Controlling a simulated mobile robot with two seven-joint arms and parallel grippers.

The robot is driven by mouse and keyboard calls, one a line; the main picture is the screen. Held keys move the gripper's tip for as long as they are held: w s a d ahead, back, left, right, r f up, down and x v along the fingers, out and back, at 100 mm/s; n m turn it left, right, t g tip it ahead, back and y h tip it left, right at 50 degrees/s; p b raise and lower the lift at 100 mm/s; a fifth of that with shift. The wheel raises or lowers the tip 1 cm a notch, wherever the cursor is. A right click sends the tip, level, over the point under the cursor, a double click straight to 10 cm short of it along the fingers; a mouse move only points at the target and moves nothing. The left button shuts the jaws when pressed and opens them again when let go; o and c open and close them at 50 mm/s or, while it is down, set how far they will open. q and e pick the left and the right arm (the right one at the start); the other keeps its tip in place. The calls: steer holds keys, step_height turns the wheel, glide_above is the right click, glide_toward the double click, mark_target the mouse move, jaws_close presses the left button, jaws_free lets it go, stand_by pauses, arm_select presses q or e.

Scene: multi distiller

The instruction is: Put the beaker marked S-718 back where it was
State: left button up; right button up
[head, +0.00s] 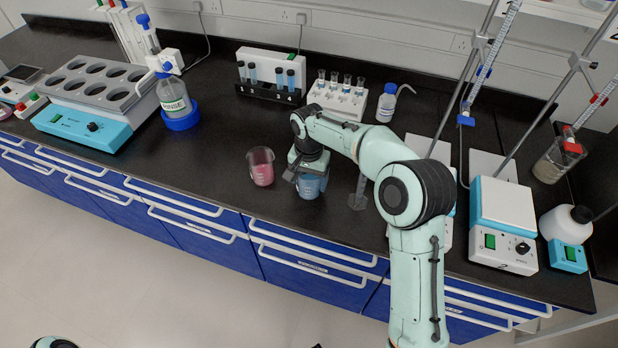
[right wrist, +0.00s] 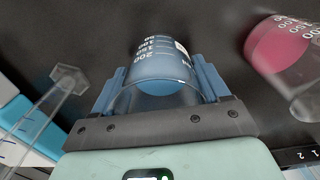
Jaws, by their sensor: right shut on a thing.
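A beaker of blue liquid (head: 311,188) is near the front of the black bench. My right gripper (head: 308,174) is shut around it, and in the right wrist view a finger lies on each side of the blue beaker (right wrist: 160,66). Its volume marks show, with part of a white label, but I cannot read S-718. I cannot tell whether its base touches the bench. A beaker of pink liquid (head: 261,168) stands just left of it and also shows in the right wrist view (right wrist: 284,48). My left gripper is out of view.
A clear glass cylinder (head: 358,196) stands close to the right of the blue beaker. Tube racks (head: 270,92) and a wash bottle (head: 386,103) are behind. A hotplate (head: 503,208) is at right. The bench left of the pink beaker is clear.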

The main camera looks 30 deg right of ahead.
steer(key=o, duration=1.2)
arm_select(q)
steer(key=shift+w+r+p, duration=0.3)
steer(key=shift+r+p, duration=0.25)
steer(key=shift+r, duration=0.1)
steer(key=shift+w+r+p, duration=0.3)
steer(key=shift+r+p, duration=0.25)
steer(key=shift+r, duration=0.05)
arm_select(e)
step_height(320, 180, up, 12)
steer(key=shift+r, duration=0.15)
